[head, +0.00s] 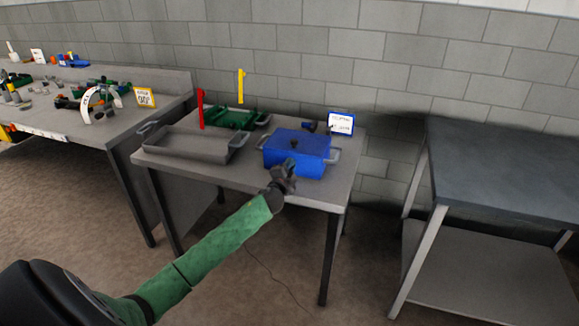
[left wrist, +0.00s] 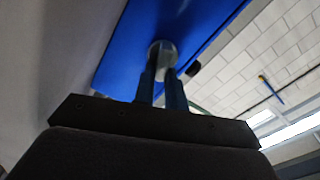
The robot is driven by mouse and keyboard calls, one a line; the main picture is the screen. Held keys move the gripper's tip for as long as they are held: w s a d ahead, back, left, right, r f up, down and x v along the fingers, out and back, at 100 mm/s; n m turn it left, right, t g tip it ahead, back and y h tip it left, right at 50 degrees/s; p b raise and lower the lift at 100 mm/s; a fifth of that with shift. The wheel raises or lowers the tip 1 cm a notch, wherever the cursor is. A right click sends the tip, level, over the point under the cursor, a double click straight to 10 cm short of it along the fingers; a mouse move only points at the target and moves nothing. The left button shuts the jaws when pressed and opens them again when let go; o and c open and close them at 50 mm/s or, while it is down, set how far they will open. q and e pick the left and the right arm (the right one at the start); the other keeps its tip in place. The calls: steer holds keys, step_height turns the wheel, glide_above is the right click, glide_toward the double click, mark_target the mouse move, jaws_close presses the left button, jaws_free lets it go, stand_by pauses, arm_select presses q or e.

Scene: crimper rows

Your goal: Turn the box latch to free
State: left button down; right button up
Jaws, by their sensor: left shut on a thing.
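The blue box (head: 310,147) with a lid stands on the grey table, with a grey handle at each side and a dark knob on top. My left gripper (head: 288,168) is at the box's front face and hides part of it. In the left wrist view the blue face (left wrist: 120,62) fills the upper middle, and my two fingers (left wrist: 161,72) are closed on a round pale latch knob (left wrist: 160,47). The latch is hidden behind the gripper in the head view, so its angle cannot be told. My right gripper is not in view.
A grey open tray (head: 190,150) stands left of the box, with a green crate (head: 232,118) behind. Red (head: 200,108) and yellow (head: 241,86) upright pieces rise there. A small sign (head: 341,124) stands behind right. An empty dark-topped bench (head: 510,165) is at right.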

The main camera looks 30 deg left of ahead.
arm_select(q)
steer(key=shift+f+m, duration=0.15)
steer(key=shift+m, duration=1.05)
steer(key=shift+d+f+m+p, duration=0.15)
steer(key=shift+m+p, duration=0.3)
steer(key=shift+m, duration=0.55)
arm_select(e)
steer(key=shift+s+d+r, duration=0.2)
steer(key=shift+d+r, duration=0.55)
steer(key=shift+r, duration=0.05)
arm_select(q)
steer(key=shift+f, duration=0.1)
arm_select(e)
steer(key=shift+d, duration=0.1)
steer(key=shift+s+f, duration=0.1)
arm_select(q)
steer(key=c, duration=1.4)
jaws_free()
steer(key=shift+c, duration=0.2)
steer(key=shift+s, duration=0.1)
